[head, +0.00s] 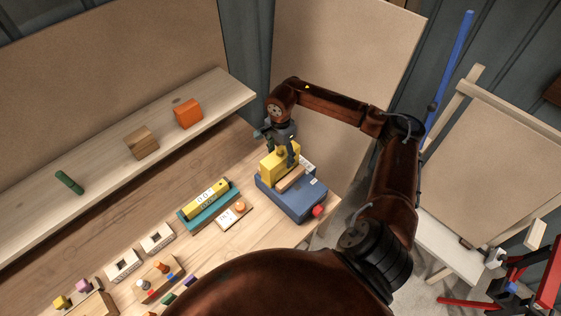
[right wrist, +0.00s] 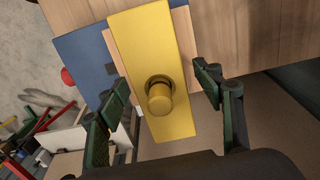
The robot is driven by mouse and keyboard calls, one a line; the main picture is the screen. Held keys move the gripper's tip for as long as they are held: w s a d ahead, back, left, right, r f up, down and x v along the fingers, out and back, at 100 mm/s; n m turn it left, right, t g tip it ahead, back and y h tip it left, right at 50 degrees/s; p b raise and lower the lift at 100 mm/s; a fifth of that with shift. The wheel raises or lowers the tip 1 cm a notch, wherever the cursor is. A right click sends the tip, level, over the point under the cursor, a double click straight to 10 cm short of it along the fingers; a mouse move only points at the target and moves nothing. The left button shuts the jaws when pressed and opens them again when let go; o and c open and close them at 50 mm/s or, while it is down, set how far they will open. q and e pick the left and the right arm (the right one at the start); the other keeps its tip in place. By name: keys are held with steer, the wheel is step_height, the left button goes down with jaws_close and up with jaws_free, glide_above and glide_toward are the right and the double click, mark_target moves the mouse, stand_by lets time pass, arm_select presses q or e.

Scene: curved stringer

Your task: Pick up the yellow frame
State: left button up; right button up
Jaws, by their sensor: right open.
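The yellow frame (head: 277,170) is a yellow block with a round knob on top. It stands on the blue box (head: 291,198) near the right end of the workbench. My right gripper (head: 277,146) is above it, pointing down, with its jaws open. In the right wrist view the yellow frame (right wrist: 152,50) lies between the two spread fingers (right wrist: 158,98), with its knob facing the camera. Gaps show between the fingers and the knob, and nothing is held. My left gripper is not in view.
A light wooden piece (head: 291,178) lies on the blue box beside the yellow frame. A teal holder (head: 210,213) with a yellow bar (head: 207,197) stands to the left. A red knob (head: 318,211) is on the box's side.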

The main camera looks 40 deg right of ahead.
steer(key=shift+c, duration=0.3)
jaws_close()
stand_by(0.5)
